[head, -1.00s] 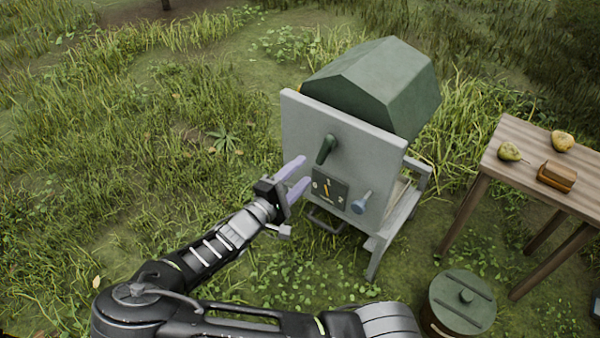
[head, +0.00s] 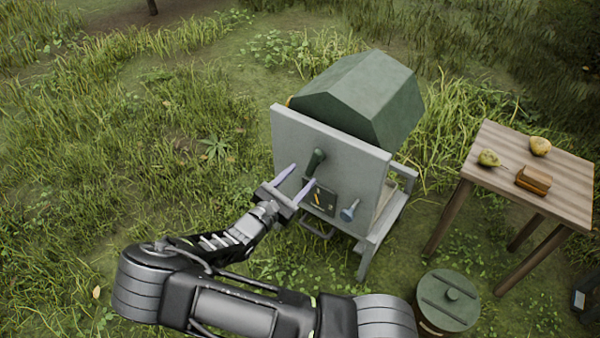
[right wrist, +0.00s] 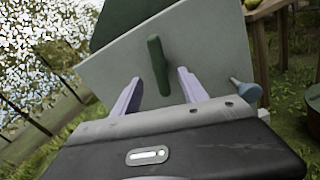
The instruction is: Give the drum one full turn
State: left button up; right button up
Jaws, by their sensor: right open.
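The dark green drum (head: 365,98) sits behind a grey upright panel (head: 342,150) on a grey stand. A green crank handle (head: 316,160) sticks out of the panel's front, and it also shows in the right wrist view (right wrist: 158,66). My right gripper (head: 296,181) is open and empty in front of the panel. In the right wrist view its two pale purple fingers (right wrist: 160,92) stand to either side of the handle. I cannot tell whether they reach around it in depth. My left gripper is not in view.
A small dial plate (head: 320,197) and a blue knob (head: 349,211) are on the panel, low and right of the handle. A lidded green bin (head: 447,300) stands below. Grass lies open at left.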

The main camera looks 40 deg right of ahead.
aim_at(311, 166)
jog(key=shift+w+d, duration=0.1)
jog(key=shift+d, duration=0.25)
jog(key=shift+d, duration=0.1)
jog(key=shift+x, duration=3.1)
grip_shut()
